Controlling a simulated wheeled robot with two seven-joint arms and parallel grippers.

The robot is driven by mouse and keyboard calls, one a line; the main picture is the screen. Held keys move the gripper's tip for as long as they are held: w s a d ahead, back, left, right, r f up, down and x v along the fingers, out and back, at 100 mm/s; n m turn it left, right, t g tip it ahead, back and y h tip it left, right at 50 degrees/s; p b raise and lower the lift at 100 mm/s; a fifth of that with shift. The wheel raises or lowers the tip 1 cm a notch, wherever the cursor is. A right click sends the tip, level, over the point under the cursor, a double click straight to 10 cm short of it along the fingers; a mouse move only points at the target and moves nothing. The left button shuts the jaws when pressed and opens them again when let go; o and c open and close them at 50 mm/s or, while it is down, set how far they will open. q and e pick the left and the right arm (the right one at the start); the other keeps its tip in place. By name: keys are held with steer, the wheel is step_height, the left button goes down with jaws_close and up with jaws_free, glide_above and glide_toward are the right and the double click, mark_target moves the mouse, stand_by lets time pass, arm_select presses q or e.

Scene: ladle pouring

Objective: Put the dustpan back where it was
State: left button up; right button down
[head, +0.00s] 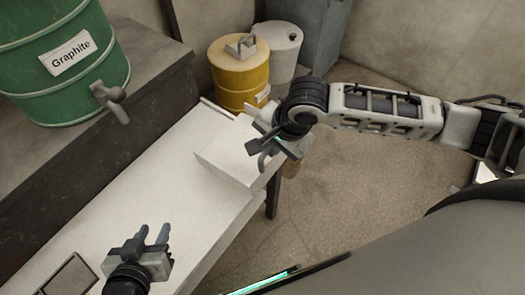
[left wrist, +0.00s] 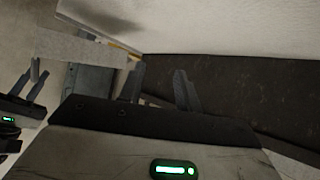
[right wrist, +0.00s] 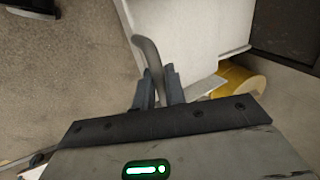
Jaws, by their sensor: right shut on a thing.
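My right gripper (head: 266,146) is at the right edge of the white table. It is shut on a curved grey handle, seen between its fingers in the right wrist view (right wrist: 147,55). A white box-like body (head: 228,152) is right beside this gripper, over the table's far right part; it also shows in the right wrist view (right wrist: 195,30). It looks like the dustpan, but I cannot tell clearly where the handle joins it. My left gripper (head: 152,236) is open and empty over the near part of the table; its fingers stand apart in the left wrist view (left wrist: 160,88).
The white table (head: 115,215) is mostly bare. A dark-framed tray (head: 70,278) lies at its near left. A green Graphite drum (head: 65,60) with a tap stands on the dark ledge (head: 160,75). Yellow (head: 240,75) and white (head: 279,48) drums stand beyond the table.

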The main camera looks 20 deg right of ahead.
steer(key=w+f, duration=0.1)
steer(key=f, duration=0.1)
steer(key=w+f, duration=0.1)
steer(key=w, duration=0.1)
steer(key=shift+w+a+f+b, duration=0.1)
steer(key=shift+a+f+b, duration=0.2)
steer(key=shift+a+f, duration=0.1)
step_height(320, 180, down, 3)
steer(key=c, duration=1.5)
jaws_free()
steer(key=shift+o, duration=0.2)
